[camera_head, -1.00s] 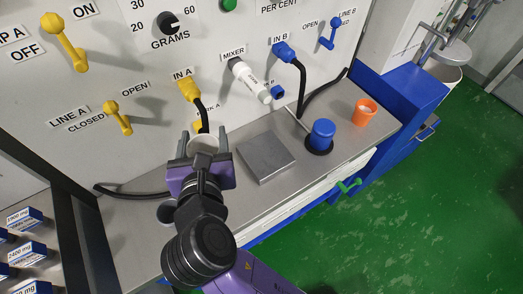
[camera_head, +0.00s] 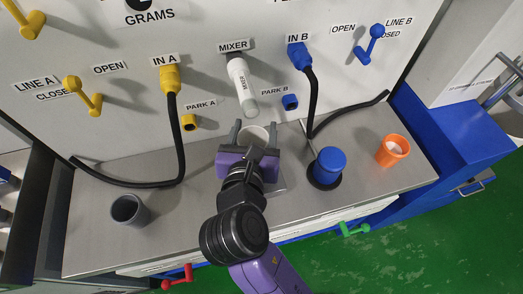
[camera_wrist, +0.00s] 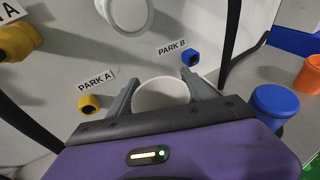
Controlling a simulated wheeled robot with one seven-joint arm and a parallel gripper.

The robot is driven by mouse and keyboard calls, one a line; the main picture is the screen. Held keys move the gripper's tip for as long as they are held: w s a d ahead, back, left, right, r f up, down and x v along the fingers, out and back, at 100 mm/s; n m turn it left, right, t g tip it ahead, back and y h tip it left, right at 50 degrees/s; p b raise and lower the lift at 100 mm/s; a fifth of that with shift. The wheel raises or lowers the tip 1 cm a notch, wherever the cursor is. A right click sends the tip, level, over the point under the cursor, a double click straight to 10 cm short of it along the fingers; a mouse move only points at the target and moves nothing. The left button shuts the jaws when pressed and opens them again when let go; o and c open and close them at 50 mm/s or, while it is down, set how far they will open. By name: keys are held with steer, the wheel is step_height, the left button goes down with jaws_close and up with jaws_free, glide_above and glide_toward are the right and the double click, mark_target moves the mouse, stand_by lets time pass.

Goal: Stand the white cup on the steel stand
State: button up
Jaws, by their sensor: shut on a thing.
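My gripper (camera_head: 254,132) is shut on the white cup (camera_head: 257,136), one finger on each side of it. The cup looks upright, and its open rim also shows in the wrist view (camera_wrist: 160,94). The steel stand (camera_head: 279,187) is mostly hidden behind my gripper and wrist; only an edge shows at the right. The cup is over or near the stand, below and in front of the white mixer spout (camera_head: 243,88). I cannot tell whether the cup's base touches the stand, since the base is hidden.
A blue-capped container (camera_head: 329,164) stands close to the right of my gripper, and an orange cup (camera_head: 393,151) farther right. A grey cup (camera_head: 129,211) stands on the counter at left. Black hoses run from the yellow IN A (camera_head: 169,79) and blue IN B (camera_head: 298,55) fittings.

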steer(key=shift+f+b, duration=0.45)
steer(key=shift+f, duration=2.75)
steer(key=shift+f, duration=0.1)
steer(key=o, duration=1.4)
steer(key=shift+c, duration=0.2)
steer(key=shift+s+r, duration=0.2)
steer(key=shift+s, duration=0.1)
steer(key=d+v, duration=0.1)
steer(key=v, duration=1)
steer(key=shift+s+a, duration=0.2)
steer(key=shift+a, duration=0.3)
steer(key=shift+r, duration=0.1)
